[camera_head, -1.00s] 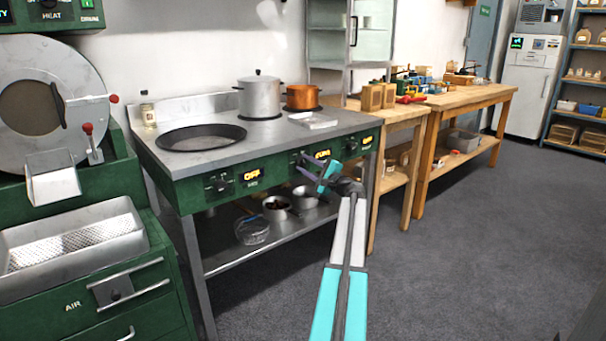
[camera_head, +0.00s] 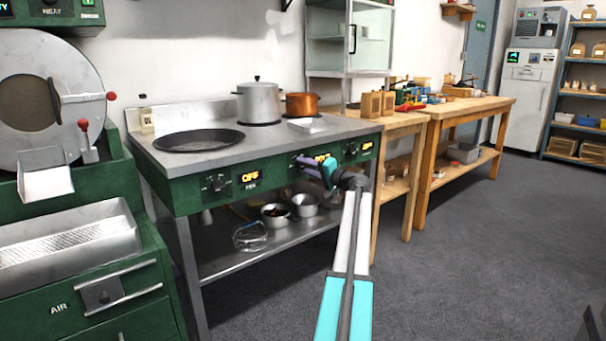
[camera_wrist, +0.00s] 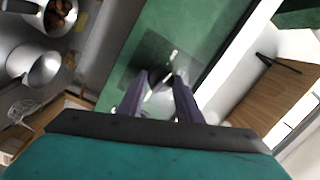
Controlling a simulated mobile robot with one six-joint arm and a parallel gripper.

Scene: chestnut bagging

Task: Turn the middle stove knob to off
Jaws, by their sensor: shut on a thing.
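The stove (camera_head: 185,195) has a green front panel with knobs and lit orange displays. The left knob (camera_head: 215,184) is beside a display (camera_head: 252,176) that reads OFF. My gripper (camera_head: 301,164) is at the middle of the panel, its purple fingers covering most of the middle knob. The display (camera_head: 322,158) beside it is lit, but I cannot read it surely. In the wrist view my gripper (camera_wrist: 160,78) has a finger on each side of the dark middle knob (camera_wrist: 158,84) and is shut on it. The knob's angle is mostly hidden.
A wide pan (camera_head: 199,141), a steel pot (camera_head: 258,103) and a copper pot (camera_head: 301,105) stand on the stove top. A wooden table (camera_head: 402,128) adjoins on the right. The floor in front is clear.

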